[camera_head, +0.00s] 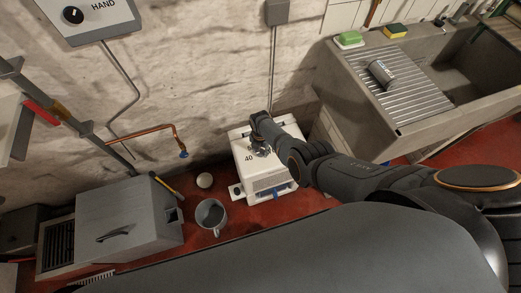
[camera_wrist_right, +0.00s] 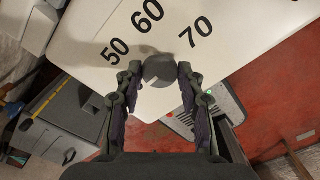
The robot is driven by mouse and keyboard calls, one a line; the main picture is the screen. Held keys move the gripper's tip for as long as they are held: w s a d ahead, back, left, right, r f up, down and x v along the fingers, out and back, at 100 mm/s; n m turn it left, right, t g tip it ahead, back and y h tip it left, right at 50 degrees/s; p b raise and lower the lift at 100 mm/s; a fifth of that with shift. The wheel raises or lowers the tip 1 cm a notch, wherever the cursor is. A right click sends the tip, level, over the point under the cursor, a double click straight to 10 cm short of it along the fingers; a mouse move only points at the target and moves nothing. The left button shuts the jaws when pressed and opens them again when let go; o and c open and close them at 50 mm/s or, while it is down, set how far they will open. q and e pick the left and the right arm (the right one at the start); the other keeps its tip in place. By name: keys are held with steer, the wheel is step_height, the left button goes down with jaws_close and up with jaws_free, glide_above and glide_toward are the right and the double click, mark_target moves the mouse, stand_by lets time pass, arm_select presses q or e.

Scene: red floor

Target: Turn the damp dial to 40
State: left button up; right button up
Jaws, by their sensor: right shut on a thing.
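The damp dial (camera_wrist_right: 159,69) is a round dark-grey knob on the white top of a box-shaped unit (camera_head: 241,137). Printed numbers 50, 60 and 70 stand around the knob in the right wrist view, and a 40 shows beside my gripper in the head view. My right gripper (camera_head: 262,148) reaches down onto the unit. In the right wrist view its fingertips (camera_wrist_right: 159,74) are shut on the knob from both sides. My left gripper is out of view.
A grey metal box (camera_head: 125,222) stands farther left. A stone sink (camera_head: 420,125) stands at the right, and a stone wall (camera_head: 200,70) runs behind.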

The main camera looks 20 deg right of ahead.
mark_target(260, 152)
stand_by(0.3)
steer(key=o, duration=1.2)
steer(key=shift+c, duration=0.2)
steer(key=shift+w+r, duration=0.1)
steer(key=shift+r, duration=0.5)
step_height(260, 152, up, 11)
steer(key=shift+f, duration=0.1)
